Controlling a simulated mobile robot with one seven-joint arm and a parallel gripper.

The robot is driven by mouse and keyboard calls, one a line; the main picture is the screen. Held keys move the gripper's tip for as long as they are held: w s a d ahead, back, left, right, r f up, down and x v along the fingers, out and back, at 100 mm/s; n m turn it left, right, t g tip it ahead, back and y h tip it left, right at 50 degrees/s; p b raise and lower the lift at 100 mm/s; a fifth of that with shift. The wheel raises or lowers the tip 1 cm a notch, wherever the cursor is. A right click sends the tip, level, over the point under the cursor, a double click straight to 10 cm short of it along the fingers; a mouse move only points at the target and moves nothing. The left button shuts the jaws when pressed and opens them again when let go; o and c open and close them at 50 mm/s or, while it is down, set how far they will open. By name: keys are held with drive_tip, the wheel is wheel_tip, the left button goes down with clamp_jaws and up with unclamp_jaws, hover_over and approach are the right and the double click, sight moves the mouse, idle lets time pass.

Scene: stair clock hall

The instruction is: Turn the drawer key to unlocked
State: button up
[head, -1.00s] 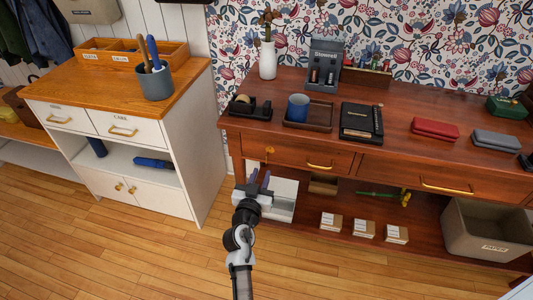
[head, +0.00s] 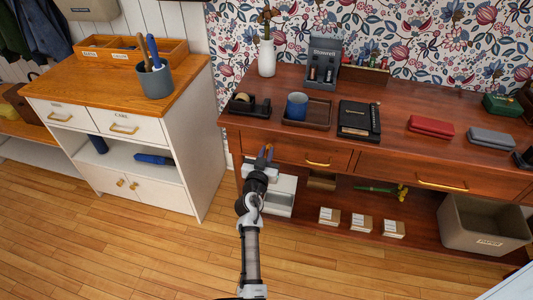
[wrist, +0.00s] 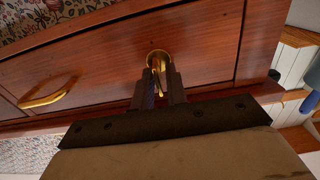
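The brass drawer key (wrist: 158,67) sits in a round brass lock plate (wrist: 158,57) on the left wooden drawer front (wrist: 205,50) in the wrist view. My gripper (wrist: 159,78) is open, with one dark finger on each side of the key. A gap shows between the fingers, and I cannot tell whether either touches the key. In the head view my gripper (head: 264,153) is at the left end of the drawer front and largely hides the key. The drawer is closed.
The drawer's brass handle (head: 317,163) is right of the lock. The desk top (head: 390,110) holds a tape dispenser (head: 249,106), a blue mug (head: 297,105) on a tray, and a black notebook (head: 358,120). White trays (head: 280,195) stand on the shelf below my gripper. A white cabinet (head: 180,165) stands left.

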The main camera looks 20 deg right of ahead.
clamp_jaws()
drive_tip(key=shift+n, duration=0.4)
drive_tip(key=n, duration=0.1)
drive_tip(key=n+b, duration=0.1)
drive_tip(key=shift+w+a+f+n, duration=0.1)
drive_tip(key=shift+a+n, duration=0.05)
drive_tip(key=shift+n, duration=0.25)
drive_tip(key=n, duration=0.4)
drive_tip(key=shift+a+n, duration=0.1)
drive_tip(key=shift+n, duration=0.2)
drive_tip(key=shift+w+a+f+n+p, duration=0.1)
drive_tip(key=shift+n+p, duration=0.05)
drive_tip(key=shift+n, duration=1.3)
drive_tip(key=shift+d+f+n+p, duration=0.1)
drive_tip(key=shift+n+p, duration=0.05)
drive_tip(key=shift+n, duration=1.25)
drive_tip(key=shift+w+a+f+n+p, duration=0.1)
drive_tip(key=shift+n+p, duration=0.05)
drive_tip(key=shift+n, duration=1.3)
